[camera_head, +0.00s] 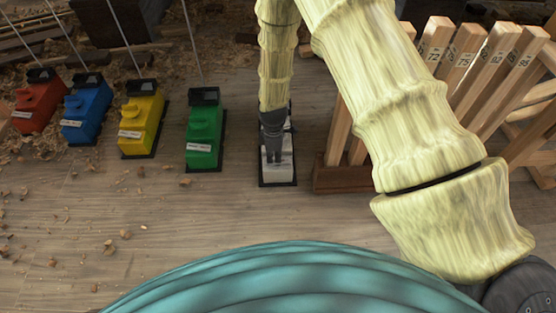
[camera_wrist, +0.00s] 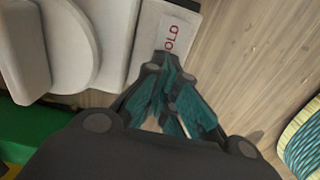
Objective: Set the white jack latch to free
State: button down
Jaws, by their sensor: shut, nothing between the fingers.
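The white jack (camera_head: 283,174) stands on a black base on the wooden floor, right of the green jack. My arm and gripper cover most of it from above in the head view. In the wrist view its white body (camera_wrist: 75,45) fills the upper left, with a rounded raised part. A label in red letters (camera_wrist: 172,36) reads "OLD", its start hidden behind my fingers. My gripper (camera_wrist: 166,66) is shut and empty, its tips at the label's near end. I cannot tell whether they touch. In the head view my gripper (camera_head: 274,158) is over the jack's front part.
Red (camera_head: 38,103), blue (camera_head: 87,112), yellow (camera_head: 141,121) and green (camera_head: 204,133) jacks stand in a row to the left, with thin rods above. A wooden rack (camera_head: 345,178) with numbered boards (camera_head: 467,55) stands close on the right.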

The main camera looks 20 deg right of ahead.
aim_at(274, 161)
jog(key=shift+r, duration=0.1)
jog(key=shift+r+p, duration=3.4)
jog(key=shift+p, duration=0.2)
jog(key=shift+s+f, duration=0.1)
jog(key=s+d+f+m+p, duration=0.15)
jog(key=s+m, duration=0.55)
jog(key=s, duration=1.1)
jog(key=s+d+f+m+p, duration=0.15)
jog(key=s+m, duration=0.65)
jog(key=s, duration=0.9)
notch_tip(274, 161, up, 39)
jog(key=s+p, duration=0.1)
jog(key=p, duration=3.7)
jog(key=shift+d+f, duration=0.15)
jog(key=shift+d, duration=0.05)
